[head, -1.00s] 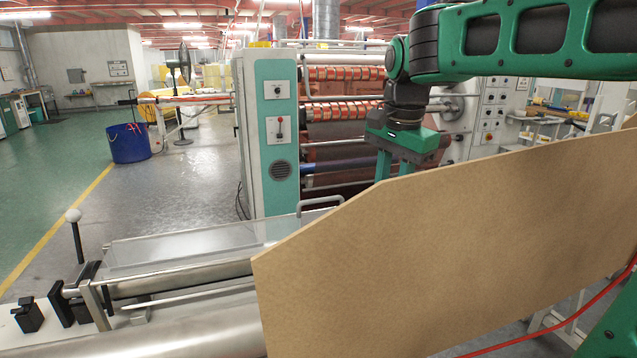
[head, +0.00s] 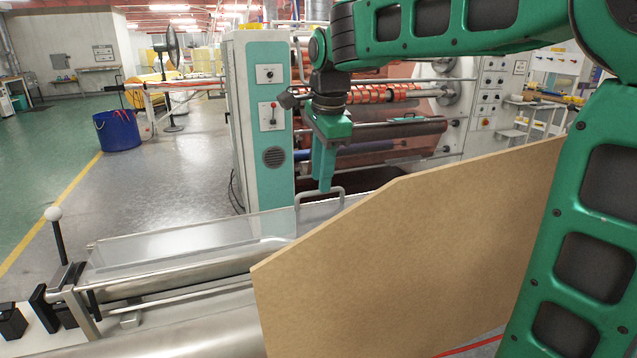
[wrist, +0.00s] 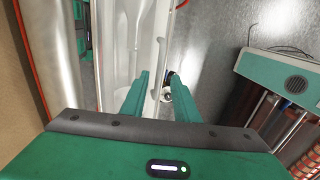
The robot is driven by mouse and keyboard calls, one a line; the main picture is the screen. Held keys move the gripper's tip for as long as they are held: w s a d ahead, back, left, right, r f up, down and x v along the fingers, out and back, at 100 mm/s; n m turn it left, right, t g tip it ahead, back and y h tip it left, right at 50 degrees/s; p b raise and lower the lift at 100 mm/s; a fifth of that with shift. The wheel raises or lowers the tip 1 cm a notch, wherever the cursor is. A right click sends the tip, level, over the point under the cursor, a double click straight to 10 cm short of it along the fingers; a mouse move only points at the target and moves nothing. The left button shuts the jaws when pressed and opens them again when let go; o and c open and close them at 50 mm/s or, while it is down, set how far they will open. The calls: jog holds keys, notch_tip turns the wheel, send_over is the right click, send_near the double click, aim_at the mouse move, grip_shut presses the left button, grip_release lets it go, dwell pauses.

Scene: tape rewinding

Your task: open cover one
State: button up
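A clear cover (head: 190,243) lies flat and closed over the metal rollers in the head view. A grey bar handle (head: 318,197) stands at its far right end, partly behind a brown board. My gripper (head: 324,186) points down just above and at this handle in the head view. In the wrist view my gripper (wrist: 158,74) has its two green fingers apart. A pale strip of the machine passes below and between them. I cannot tell whether the handle is between the fingers or touching them.
A large brown board (head: 400,260) stands in front and hides part of the cover's right side. A teal-and-white machine cabinet (head: 262,120) stands close behind. A white-knobbed lever (head: 54,225) rises at left. A blue bucket (head: 118,130) stands on the open floor.

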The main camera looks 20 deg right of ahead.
aim_at(328, 209)
jog(key=shift+w+f, duration=0.2)
jog(key=shift+f, duration=0.9)
grip_shut()
